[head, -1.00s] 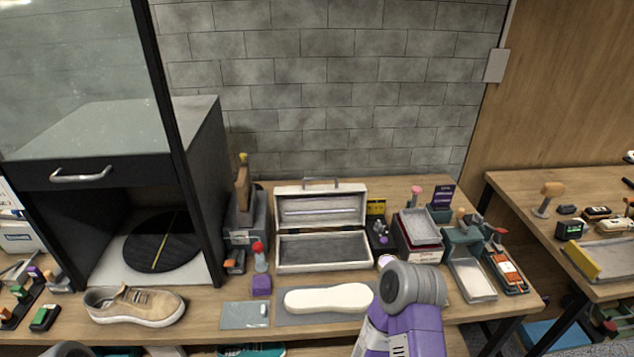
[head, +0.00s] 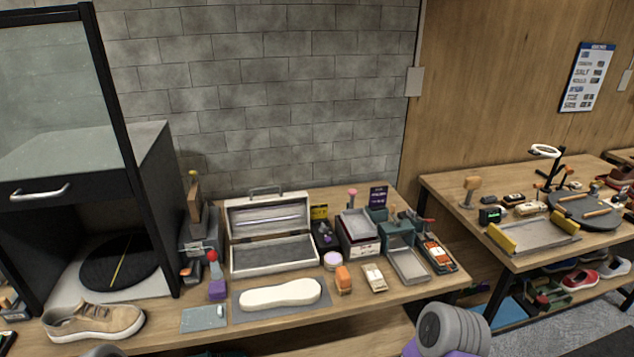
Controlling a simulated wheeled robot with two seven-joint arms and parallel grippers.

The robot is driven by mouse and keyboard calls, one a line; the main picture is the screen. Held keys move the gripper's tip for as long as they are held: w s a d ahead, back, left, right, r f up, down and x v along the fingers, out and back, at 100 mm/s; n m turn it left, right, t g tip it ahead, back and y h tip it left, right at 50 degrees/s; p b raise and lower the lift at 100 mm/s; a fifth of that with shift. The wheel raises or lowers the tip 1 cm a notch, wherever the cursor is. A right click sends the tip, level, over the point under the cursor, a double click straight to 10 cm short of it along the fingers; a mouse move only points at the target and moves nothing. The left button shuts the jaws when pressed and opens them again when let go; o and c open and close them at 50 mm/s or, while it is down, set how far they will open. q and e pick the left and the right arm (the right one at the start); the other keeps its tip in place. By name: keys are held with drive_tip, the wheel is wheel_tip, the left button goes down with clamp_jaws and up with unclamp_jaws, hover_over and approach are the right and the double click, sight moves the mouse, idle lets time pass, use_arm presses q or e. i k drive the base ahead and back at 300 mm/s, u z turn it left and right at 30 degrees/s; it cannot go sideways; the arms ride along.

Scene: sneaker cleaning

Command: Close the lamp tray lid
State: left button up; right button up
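The lamp tray (head: 270,255) is a pale box on the bench in the head view, with a grey inside. Its lid (head: 268,218) stands open and upright at the back, with a handle (head: 266,191) on top and a tube-like lamp along its inner face. No gripper touches the lid. A grey and purple part of my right arm (head: 452,332) shows at the bottom, right of and below the tray. Neither gripper's fingers can be seen.
A white insole-shaped piece (head: 280,294) lies on a grey mat in front of the tray. A white-lidded jar (head: 333,261), an orange-topped item (head: 343,279) and small trays (head: 408,264) stand to the right. A tan sneaker (head: 93,321) and a dark cabinet (head: 150,200) are at left.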

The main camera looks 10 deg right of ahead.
sight(251, 216)
drive_tip(key=z, duration=0.9)
drive_tip(key=i, duration=0.9)
drive_tip(key=u, duration=0.75)
